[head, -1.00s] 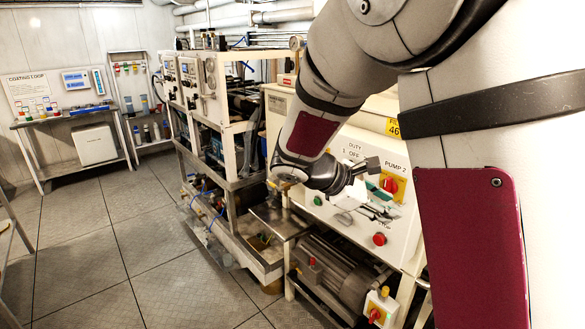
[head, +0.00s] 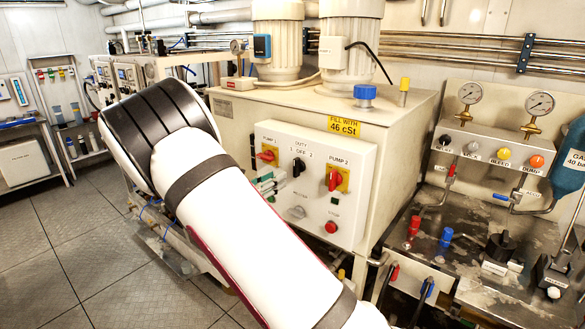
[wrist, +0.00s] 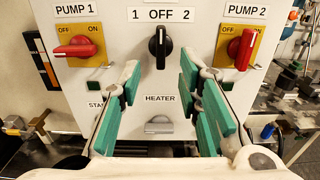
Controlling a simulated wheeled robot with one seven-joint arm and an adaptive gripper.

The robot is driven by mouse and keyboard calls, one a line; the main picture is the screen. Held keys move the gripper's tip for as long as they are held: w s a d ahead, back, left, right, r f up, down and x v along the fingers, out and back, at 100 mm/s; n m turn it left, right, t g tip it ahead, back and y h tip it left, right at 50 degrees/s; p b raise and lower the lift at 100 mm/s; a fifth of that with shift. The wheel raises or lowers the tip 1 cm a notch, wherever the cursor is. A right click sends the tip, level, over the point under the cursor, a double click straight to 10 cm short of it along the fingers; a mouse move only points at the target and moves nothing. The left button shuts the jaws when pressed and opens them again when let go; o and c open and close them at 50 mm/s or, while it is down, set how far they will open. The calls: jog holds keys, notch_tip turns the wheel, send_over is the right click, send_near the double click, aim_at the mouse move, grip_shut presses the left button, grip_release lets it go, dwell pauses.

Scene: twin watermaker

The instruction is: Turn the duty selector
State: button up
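The duty selector is a black knob (wrist: 160,47) on the white control panel, upright, with its white mark pointing up under OFF, between 1 and 2. It also shows in the head view (head: 299,167), below the DUTY label. My gripper (wrist: 161,75) is open and empty, with its green finger pads apart. In the wrist view the knob appears just beyond and above the fingertips, centred between them; I see no contact. In the head view my gripper (head: 268,182) is at the left of the panel, partly hidden behind my arm.
Red PUMP 1 (wrist: 75,47) and PUMP 2 (wrist: 242,48) switches flank the selector. A grey HEATER knob (wrist: 159,125) sits below it. A red button (head: 331,227) is low on the panel. Valves and gauges (head: 540,103) stand at the right; open floor lies left.

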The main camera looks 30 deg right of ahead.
aim_at(294, 167)
jog(key=x, duration=0.9)
jog(key=shift+d+p, duration=0.25)
jog(key=shift+p, duration=0.15)
grip_shut()
